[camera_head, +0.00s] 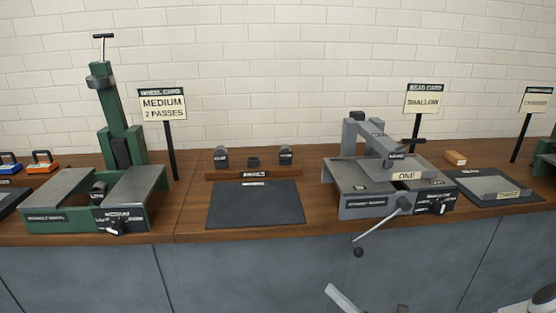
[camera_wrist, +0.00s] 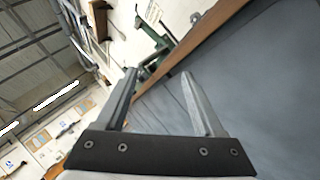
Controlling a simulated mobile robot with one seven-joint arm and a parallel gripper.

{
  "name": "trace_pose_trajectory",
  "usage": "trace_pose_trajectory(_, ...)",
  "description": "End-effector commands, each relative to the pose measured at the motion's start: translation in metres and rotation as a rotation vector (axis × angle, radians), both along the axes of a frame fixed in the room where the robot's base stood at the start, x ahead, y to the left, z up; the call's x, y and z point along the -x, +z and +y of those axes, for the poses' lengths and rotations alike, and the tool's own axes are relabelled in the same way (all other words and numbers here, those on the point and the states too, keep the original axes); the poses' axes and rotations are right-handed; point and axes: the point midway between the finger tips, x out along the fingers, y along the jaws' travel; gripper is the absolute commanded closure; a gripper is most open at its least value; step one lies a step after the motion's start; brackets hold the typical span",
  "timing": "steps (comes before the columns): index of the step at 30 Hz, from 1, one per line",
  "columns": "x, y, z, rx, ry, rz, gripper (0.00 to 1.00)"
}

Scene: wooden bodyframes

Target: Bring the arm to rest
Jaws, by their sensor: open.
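My gripper (camera_wrist: 161,92) is open and empty in the wrist view, its two grey fingers spread apart. Past the fingers lie the grey-blue front of the bench (camera_wrist: 250,75) and, farther off, a green machine (camera_wrist: 153,45). In the head view, parts of my arm (camera_head: 343,299) show at the bottom edge, in front of the bench and below its top. Whether the fingers themselves show there I cannot tell. Nothing touches the gripper in the wrist view.
The wooden bench top (camera_head: 190,222) carries a green wheel machine (camera_head: 136,196), a dark mat (camera_head: 228,206), a grey bead machine (camera_head: 350,203) and a panel marked THREE (camera_head: 485,186). The grey machine's crank handle (camera_head: 380,221) juts past the front edge. Sign cards stand behind.

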Motion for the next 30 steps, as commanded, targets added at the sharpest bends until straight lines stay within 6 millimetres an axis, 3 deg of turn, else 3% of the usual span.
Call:
trace_pose_trajectory(6, 0.026, 0.023, 0.035, 0.314, 0.241, -0.137, 0.3)
trace_pose_trajectory(13, 0.056, 0.041, 0.056, 0.626, 0.476, -0.307, 0.3)
trace_pose_trajectory(20, 0.086, 0.059, 0.063, 0.922, 0.689, -0.501, 0.3)
trace_pose_trajectory(30, 0.119, 0.093, 0.056, 1.336, 0.956, -0.832, 0.3)
